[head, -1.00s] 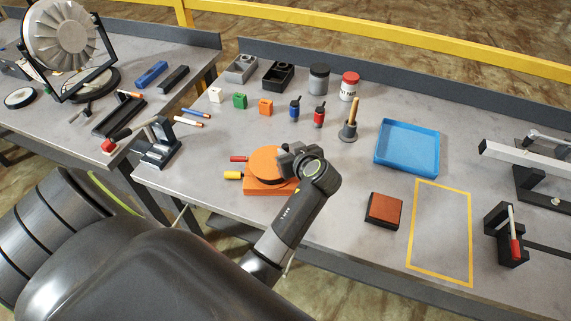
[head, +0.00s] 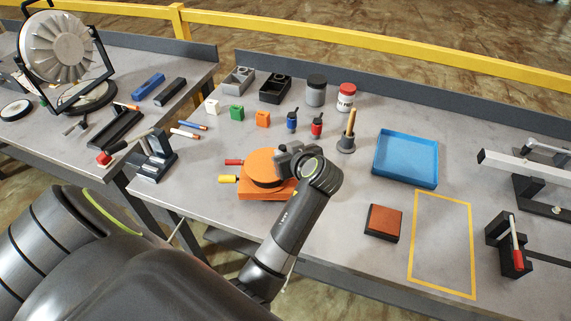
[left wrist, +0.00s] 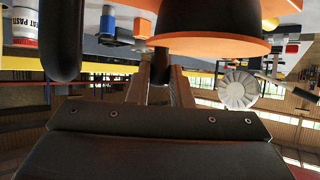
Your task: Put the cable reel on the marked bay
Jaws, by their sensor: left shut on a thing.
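The orange cable reel (head: 262,170), with its round flange over a square orange base, stands on the middle bench. It also shows in the left wrist view as an orange disc (left wrist: 210,46) with a dark drum. My left gripper (head: 296,165) is at the reel's right side, shut on a dark part of it; the fingers (left wrist: 160,78) show in the left wrist view. The arm hides part of the reel. The marked bay (head: 441,245) is a yellow outlined rectangle, empty, on the bench to the right. My right gripper is not in view.
A rust-topped block (head: 385,223) sits between the reel and the bay. A blue tray (head: 405,158) stands behind the bay, and a black stand with a red handle (head: 510,245) at its right.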

